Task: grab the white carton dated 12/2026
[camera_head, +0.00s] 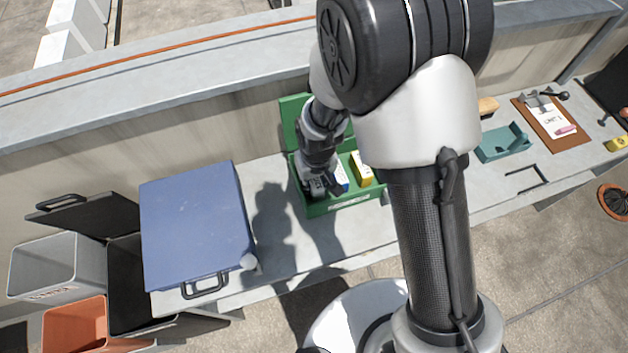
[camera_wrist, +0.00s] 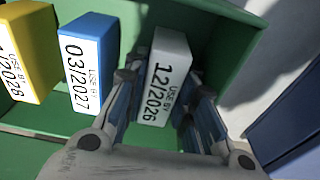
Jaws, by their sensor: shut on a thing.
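The white carton (camera_wrist: 166,80) reads "USE BY 12/2026" and stands inside the green box (camera_wrist: 205,22) in the wrist view. My gripper (camera_wrist: 165,105) has one finger on each side of this carton and is shut on it. In the head view my gripper (camera_head: 318,186) reaches down into the left part of the green box (camera_head: 350,207), and the arm and gripper largely hide the carton there. A blue carton (camera_wrist: 85,60) marked 03/2027 stands just left of my gripper, and a yellow carton (camera_wrist: 27,50) marked 1/2026, partly cut off, is farther left.
The green box's raised lid (camera_head: 290,118) stands behind it. A blue case (camera_head: 195,220) lies on the bench to the left, with grey (camera_head: 58,268) and orange (camera_head: 75,325) bins beyond. A teal tray (camera_head: 502,146) and clipboard (camera_head: 550,125) lie to the right.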

